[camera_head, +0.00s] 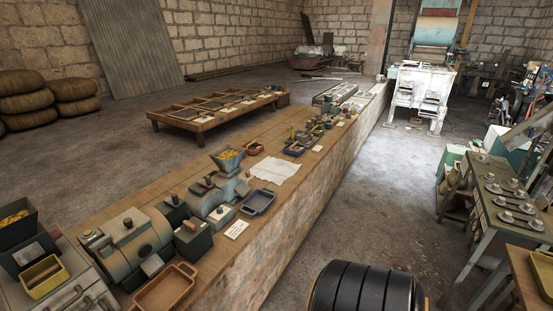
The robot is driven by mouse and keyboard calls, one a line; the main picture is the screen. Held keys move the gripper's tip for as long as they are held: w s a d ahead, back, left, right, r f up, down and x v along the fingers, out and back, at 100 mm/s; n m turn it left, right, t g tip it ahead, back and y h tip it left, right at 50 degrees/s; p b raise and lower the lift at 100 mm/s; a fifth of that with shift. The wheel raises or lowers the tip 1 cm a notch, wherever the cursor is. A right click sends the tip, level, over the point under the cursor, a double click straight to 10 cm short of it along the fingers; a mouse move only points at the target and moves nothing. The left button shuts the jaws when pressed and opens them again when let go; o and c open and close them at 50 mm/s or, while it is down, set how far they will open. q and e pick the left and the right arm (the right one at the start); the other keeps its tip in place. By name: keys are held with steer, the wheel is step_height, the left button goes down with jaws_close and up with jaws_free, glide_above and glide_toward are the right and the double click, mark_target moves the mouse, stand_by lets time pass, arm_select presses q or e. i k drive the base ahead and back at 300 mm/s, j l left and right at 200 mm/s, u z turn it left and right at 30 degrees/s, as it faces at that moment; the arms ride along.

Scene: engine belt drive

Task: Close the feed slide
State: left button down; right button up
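I cannot make out the feed slide for certain. A second dark hopper (16,228) with yellow grain stands at the far left, above a pale machine body with a yellow tray (44,276). Any slide under either hopper is too small or hidden to tell whether it is open. Neither of my grippers is in view.
The long bench (262,229) runs away from lower left, holding a grey cylindrical machine (135,241), an orange-brown tray (166,290) and a blue tray (258,202). A black ribbed drum (362,289) fills the bottom middle. A metal table (508,204) stands right. Floor between is clear.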

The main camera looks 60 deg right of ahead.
mark_target(247, 176)
steer(key=z, duration=1.7)
